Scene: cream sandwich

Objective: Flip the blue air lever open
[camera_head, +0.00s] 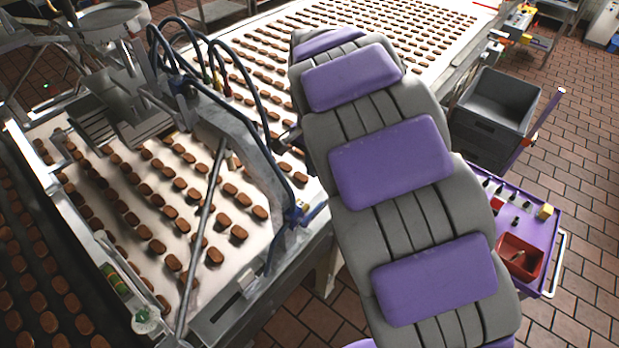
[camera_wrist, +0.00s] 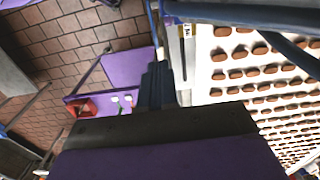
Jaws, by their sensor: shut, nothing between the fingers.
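A blue fitting (camera_head: 294,214) with a small blue handle sits at the lower end of the grey machine arch in the head view, beside the conveyor edge. It looks like the air lever, but its position is too small to read. My gripper (camera_wrist: 157,66) is shut and empty in the wrist view, its dark fingers together beside the conveyor's edge. In the head view my purple and grey arm hides most of the gripper. I cannot tell whether the fingers touch the lever.
The white conveyor (camera_head: 150,200) carries many brown biscuits under the arch (camera_head: 262,170) with its black hoses. A purple cart (camera_head: 535,235) with a red bin (camera_head: 520,257) and a grey crate (camera_head: 495,110) stand to the right. Tiled floor (camera_head: 585,180) is open there.

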